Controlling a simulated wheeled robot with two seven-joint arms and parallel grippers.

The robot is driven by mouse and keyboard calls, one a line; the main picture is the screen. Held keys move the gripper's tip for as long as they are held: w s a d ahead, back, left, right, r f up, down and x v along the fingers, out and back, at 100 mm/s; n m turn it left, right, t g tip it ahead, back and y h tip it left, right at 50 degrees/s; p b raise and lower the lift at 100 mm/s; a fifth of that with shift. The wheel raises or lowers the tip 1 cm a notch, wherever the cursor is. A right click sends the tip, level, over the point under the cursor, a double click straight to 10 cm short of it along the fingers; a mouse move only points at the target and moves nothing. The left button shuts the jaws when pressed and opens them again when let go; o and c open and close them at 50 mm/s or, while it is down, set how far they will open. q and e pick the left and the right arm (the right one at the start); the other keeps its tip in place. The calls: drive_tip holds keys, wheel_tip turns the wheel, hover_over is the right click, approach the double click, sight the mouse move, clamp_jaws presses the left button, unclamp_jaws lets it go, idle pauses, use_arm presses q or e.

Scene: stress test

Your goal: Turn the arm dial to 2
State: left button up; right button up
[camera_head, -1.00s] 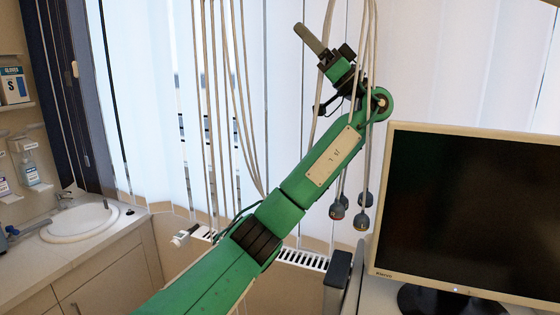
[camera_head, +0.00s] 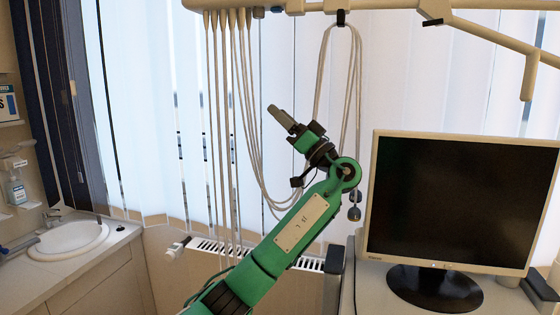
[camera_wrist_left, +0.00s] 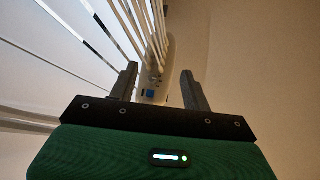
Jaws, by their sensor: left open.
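I cannot make out a numbered dial in either view. A beige overhead arm (camera_head: 390,5) runs along the top of the head view, with branches at right. Its pale underside (camera_wrist_left: 153,92) shows beyond my fingers in the left wrist view, with a small blue patch and hoses; a dial there is too small to tell. My left gripper (camera_head: 276,113), on the green arm, points up and left below the overhead arm. Its two dark fingers (camera_wrist_left: 160,88) stand apart in the wrist view, with nothing held between them. My right gripper is out of view.
Several hanging hoses (camera_head: 237,130) and looped cables (camera_head: 357,100) surround the left gripper. A monitor (camera_head: 450,200) stands at right. A sink counter (camera_head: 100,268) is at left. White blinds (camera_head: 150,100) cover the window behind.

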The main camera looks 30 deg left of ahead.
use_arm(q)
wheel_tip(320, 180, down, 10)
drive_tip(key=m+t+h, duration=0.2)
drive_tip(key=m+t, duration=0.2)
drive_tip(key=t, duration=0.1)
drive_tip(key=shift+w+m, duration=0.3)
drive_tip(key=shift+w, duration=0.15)
drive_tip(key=shift+d+h, duration=0.1)
drive_tip(key=shift+h, duration=0.2)
